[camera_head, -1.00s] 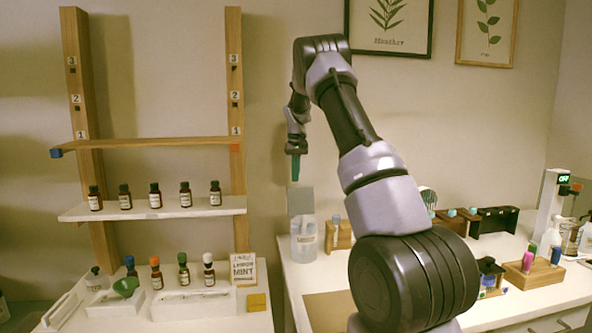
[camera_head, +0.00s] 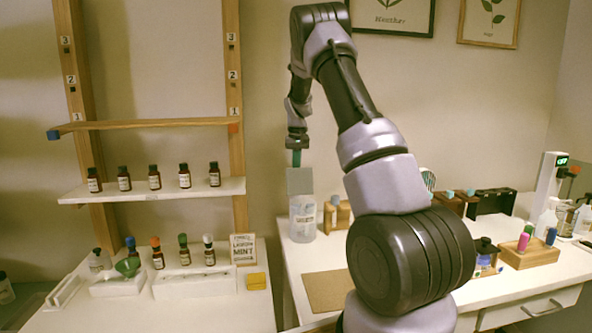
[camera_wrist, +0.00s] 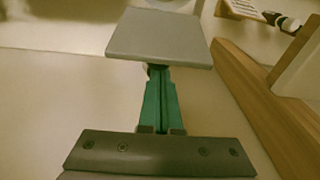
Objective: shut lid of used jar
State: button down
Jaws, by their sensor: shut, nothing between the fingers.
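The used jar (camera_head: 302,220) is a clear, labelled container at the left end of the right-hand counter. Its square grey lid (camera_head: 299,181) is raised, its flat face showing above the jar. My gripper (camera_head: 296,158) is shut and empty, with teal fingers pointing down at the lid's upper edge. In the wrist view the lid (camera_wrist: 160,37) lies just past the shut fingers (camera_wrist: 160,100) and seems to cover their tips. I cannot tell whether they touch it. Part of a pale round shape shows beyond the lid there.
A wooden holder (camera_head: 337,216) stands right of the jar, and a brown mat (camera_head: 326,290) lies in front. A shelf (camera_head: 150,203) with several dark bottles stands at left; its wooden post (camera_head: 236,130) is near my gripper. My arm hides part of the counter.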

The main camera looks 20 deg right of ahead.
jog(key=shift+s, duration=0.1)
jog(key=shift+s+a+r+t, duration=0.1)
jog(key=shift+s+r+t, duration=0.1)
jog(key=shift+t, duration=0.2)
